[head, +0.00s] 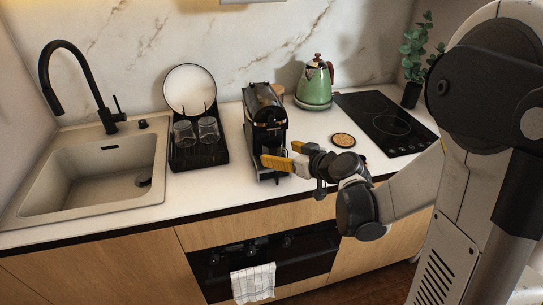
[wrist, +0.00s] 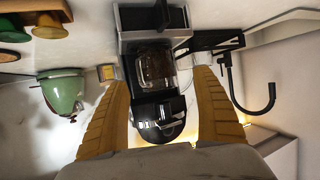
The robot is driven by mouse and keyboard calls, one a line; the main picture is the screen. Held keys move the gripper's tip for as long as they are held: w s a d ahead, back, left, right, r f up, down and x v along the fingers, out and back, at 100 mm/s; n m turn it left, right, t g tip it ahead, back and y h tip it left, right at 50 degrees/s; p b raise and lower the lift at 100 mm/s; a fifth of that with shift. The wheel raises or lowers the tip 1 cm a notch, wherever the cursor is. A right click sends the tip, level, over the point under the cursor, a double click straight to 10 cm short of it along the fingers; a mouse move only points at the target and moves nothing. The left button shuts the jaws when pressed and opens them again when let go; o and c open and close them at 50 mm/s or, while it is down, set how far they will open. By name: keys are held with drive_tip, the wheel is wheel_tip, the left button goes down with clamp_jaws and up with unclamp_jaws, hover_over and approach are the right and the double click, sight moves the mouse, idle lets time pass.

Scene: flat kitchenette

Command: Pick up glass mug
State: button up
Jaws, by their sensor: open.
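A clear glass mug (wrist: 155,66) appears to stand on the drip tray of the black coffee machine (wrist: 158,112), below its spout; the wrist view is upside down. My gripper (wrist: 160,74) is open, with one yellow finger to each side of the mug in that view. I cannot tell how far the fingertips are from it, and no contact shows. In the head view my gripper (head: 278,153) is at the front of the coffee machine (head: 265,112). There the gripper and machine hide the mug.
A black dish rack (head: 199,158) with a plate and two glasses (head: 208,130) stands left of the machine, beside the sink (head: 90,180). A green kettle (head: 315,85), round coaster (head: 343,140) and black hob (head: 385,122) are to its right.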

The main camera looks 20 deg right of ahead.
sight(278, 151)
drive_tip(key=b+x, duration=0.1)
drive_tip(key=x, duration=0.2)
drive_tip(key=b+x, duration=0.1)
drive_tip(key=x, duration=0.1)
drive_tip(key=shift+w+d+f, duration=0.1)
drive_tip(key=shift+w+f, duration=0.15)
drive_tip(key=shift+w, duration=0.1)
drive_tip(key=shift+r, duration=0.1)
drive_tip(key=c, duration=1.5)
